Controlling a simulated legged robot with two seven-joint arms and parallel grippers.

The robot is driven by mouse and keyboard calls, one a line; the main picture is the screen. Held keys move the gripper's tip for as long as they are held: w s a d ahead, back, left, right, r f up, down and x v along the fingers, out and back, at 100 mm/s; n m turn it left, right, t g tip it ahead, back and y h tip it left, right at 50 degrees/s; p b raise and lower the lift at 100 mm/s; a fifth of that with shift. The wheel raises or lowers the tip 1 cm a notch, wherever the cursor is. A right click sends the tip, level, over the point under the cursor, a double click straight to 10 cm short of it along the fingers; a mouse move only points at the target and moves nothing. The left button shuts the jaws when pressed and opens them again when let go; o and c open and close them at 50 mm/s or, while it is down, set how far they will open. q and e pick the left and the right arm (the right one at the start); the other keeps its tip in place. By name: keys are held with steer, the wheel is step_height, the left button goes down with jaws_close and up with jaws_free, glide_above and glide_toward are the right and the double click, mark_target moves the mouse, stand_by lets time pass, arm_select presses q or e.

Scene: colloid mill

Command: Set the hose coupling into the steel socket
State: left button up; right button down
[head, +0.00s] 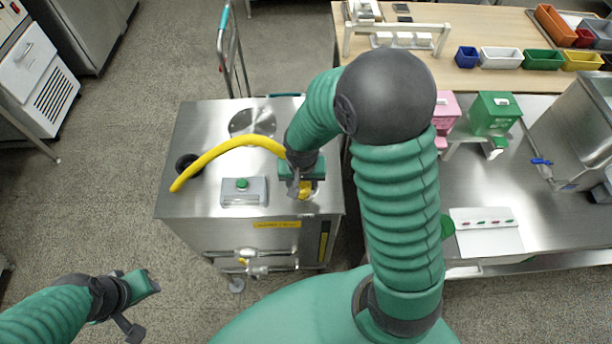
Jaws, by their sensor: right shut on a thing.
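A yellow hose (235,144) arches over the top of a steel cart, from the cart's left side to my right gripper. My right gripper (303,188) is over the cart's right part, shut on the hose's end. The hose coupling there is mostly hidden by the gripper; a bit of yellow shows between the fingers. I cannot make out the steel socket clearly, nor tell whether the coupling touches it. My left gripper (143,306) is open and empty above the floor at lower left.
The steel cart (207,228) carries a small box with a green button (242,190), a round lid (252,122) and a black ring (188,164). At right, a steel bench (487,195) holds pink and green dispensers. A wooden table (480,78) with coloured bins stands behind.

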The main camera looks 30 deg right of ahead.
steer(key=shift+w+d+f, duration=0.1)
steer(key=shift+w+d, duration=0.95)
steer(key=shift+d, duration=0.15)
steer(key=shift+w+d+f+p, duration=0.1)
steer(key=shift+f+p, duration=0.1)
steer(key=shift+p, duration=0.1)
steer(key=shift+a+f, duration=0.2)
steer(key=shift+f, duration=1.3)
arm_select(q)
steer(key=shift+a+r, duration=0.3)
steer(key=shift+r, duration=0.3)
arm_select(e)
steer(key=shift+w+d+f, duration=0.1)
steer(key=c, duration=1.2)
jaws_free()
steer(key=o, duration=0.5)
steer(key=shift+d, duration=0.1)
arm_select(q)
steer(key=shift+s+d, duration=0.1)
